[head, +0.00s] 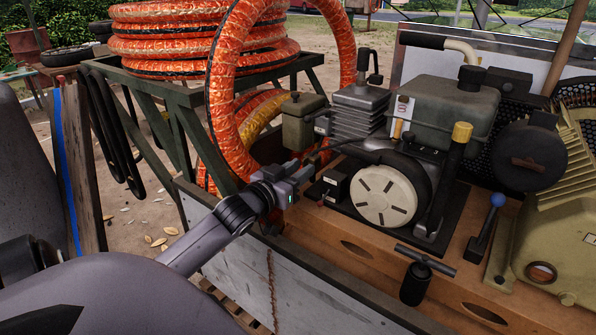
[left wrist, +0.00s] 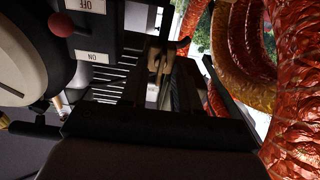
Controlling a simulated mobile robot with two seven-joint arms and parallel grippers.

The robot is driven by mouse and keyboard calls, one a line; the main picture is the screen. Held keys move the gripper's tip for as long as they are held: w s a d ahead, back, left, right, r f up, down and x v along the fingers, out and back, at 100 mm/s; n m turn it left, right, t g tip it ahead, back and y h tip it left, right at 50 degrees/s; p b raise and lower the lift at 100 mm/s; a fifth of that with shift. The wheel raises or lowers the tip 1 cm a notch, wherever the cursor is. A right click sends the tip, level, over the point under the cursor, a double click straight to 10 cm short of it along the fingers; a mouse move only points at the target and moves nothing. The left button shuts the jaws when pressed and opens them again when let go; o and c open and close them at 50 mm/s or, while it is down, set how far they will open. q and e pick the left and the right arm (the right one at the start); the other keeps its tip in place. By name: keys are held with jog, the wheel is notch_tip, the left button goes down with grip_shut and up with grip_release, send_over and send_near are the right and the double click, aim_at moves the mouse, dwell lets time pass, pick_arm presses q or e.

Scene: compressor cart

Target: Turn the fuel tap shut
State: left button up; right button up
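My left gripper (head: 312,162) reaches in from the left to the near side of the engine, below the small green box. In the left wrist view, its two dark fingers (left wrist: 160,88) stand apart with a bright gap between them. A small tan, brass-like part (left wrist: 155,60), which looks like the fuel tap, shows at the far end of that gap, with a short lever (left wrist: 183,46) beside it. I cannot tell whether the fingers touch it. In the head view the tap is too small and covered to make out. My right gripper is not in view.
The engine's white round cover (head: 385,196) and green tank (head: 445,108) are right of the gripper. ON and OFF labels and a red knob (left wrist: 62,24) are close in the wrist view. Orange hose (head: 225,90) loops near my arm. A T-handle (head: 425,261) stands on the wooden deck.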

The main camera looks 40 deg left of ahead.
pick_arm(q)
grip_shut()
